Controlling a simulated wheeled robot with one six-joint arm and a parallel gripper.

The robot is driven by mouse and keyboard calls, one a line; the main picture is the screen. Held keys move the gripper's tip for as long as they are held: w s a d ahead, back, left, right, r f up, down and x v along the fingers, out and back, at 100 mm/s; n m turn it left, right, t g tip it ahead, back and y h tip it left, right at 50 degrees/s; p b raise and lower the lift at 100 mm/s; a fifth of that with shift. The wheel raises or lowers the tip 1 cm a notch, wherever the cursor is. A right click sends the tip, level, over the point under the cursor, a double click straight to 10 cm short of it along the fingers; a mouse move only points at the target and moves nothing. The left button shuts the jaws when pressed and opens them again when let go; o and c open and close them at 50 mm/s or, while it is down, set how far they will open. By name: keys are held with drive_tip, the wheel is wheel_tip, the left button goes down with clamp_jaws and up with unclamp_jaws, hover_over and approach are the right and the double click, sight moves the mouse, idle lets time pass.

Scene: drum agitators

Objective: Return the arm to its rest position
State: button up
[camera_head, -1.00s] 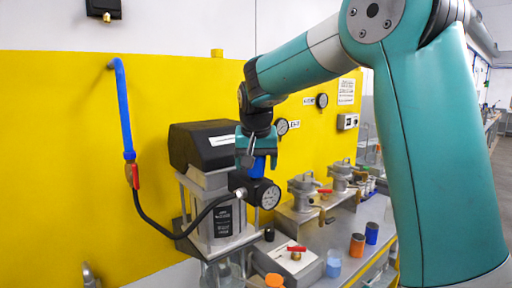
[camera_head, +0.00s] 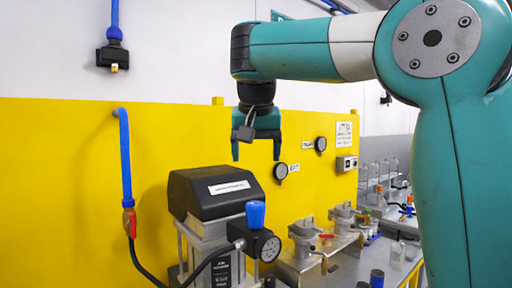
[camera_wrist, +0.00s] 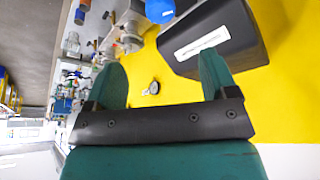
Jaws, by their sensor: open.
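My gripper (camera_head: 257,150) hangs fingers down at the end of my raised teal arm, in front of the yellow wall panel. Its two teal fingers are apart with nothing between them. It also shows open and empty in the wrist view (camera_wrist: 165,80). Below it stands the agitator unit with a black motor housing (camera_head: 215,193) and a white label. A blue knob (camera_head: 255,214) sits upright above a round gauge (camera_head: 270,248) on the unit's right side. The gripper is clear of the knob and the housing.
A blue pipe with a red valve (camera_head: 129,222) runs down the yellow wall (camera_head: 60,190) at the left. Metal drum fittings (camera_head: 304,234) stand on the bench at the right, with small bottles and jars. Two wall gauges are behind the gripper. The space around the gripper is free.

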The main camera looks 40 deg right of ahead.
drive_tip(key=shift+f, duration=0.1)
idle(0.4)
drive_tip(key=s+a+f+n+y+b, duration=0.1)
drive_tip(key=s+a+f+n+b, duration=0.25)
drive_tip(key=f, duration=0.55)
drive_tip(key=s+a+f+n+y+b, duration=0.1)
drive_tip(key=s+a+f+n, duration=0.2)
drive_tip(key=a+f+n, duration=0.35)
drive_tip(key=s+a+f+n+g+y+b, duration=0.1)
drive_tip(key=s+a+f+n+g+y, duration=0.1)
drive_tip(key=s+a+f, duration=0.3)
drive_tip(key=s+a+f+n+g+y+b, duration=0.1)
drive_tip(key=s+a+f+n+y, duration=0.1)
drive_tip(key=s+a+f, duration=0.3)
drive_tip(key=s+f, duration=0.3)
drive_tip(key=s, duration=0.3)
drive_tip(key=shift+s+a+g+y+b, duration=0.15)
drive_tip(key=shift+g+y+b, duration=0.2)
drive_tip(key=shift+g+y, duration=0.05)
